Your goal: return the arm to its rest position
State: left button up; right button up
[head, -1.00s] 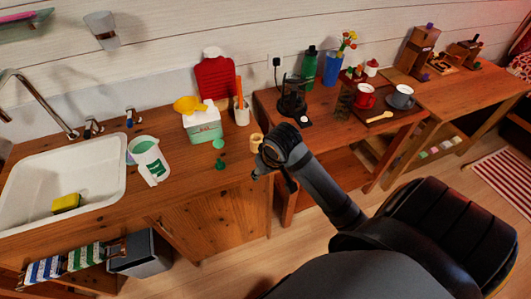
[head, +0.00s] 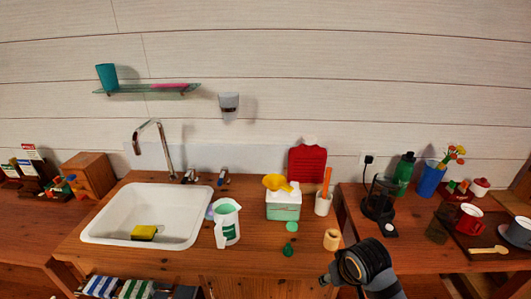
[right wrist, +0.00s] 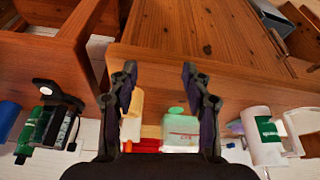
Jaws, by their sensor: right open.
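My right arm (head: 365,264) comes in at the bottom right of the head view. Its end is near the counter's front edge, in front of the beige cup (head: 332,240). In the right wrist view my right gripper (right wrist: 160,78) is open, with two dark fingers apart and nothing between them. The beige cup (right wrist: 136,103) shows beyond the left finger, and the white and green box (right wrist: 180,130) beyond the right one. My left gripper is in neither view.
The wooden counter (head: 150,262) holds a sink (head: 100,225), a measuring jug (head: 227,225), the box (head: 284,208) and a utensil pot (head: 323,204). A coffee maker (head: 380,195), a green bottle (head: 404,170) and a blue vase (head: 431,180) stand to the right.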

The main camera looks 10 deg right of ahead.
jog(key=s+a+f+n, duration=0.1)
jog(key=s+a+f, duration=0.1)
jog(key=s+f, duration=0.6)
jog(key=s+d+f+g, duration=0.15)
jog(key=s+f, duration=0.25)
jog(key=f, duration=1.1)
jog(key=s+d+f+g, duration=0.1)
jog(key=s+d+f, duration=0.15)
jog(key=f, duration=1.15)
jog(key=s+f, duration=1.1)
jog(key=s, duration=0.5)
jog(key=shift+s+f, duration=0.25)
jog(key=shift+f, duration=0.15)
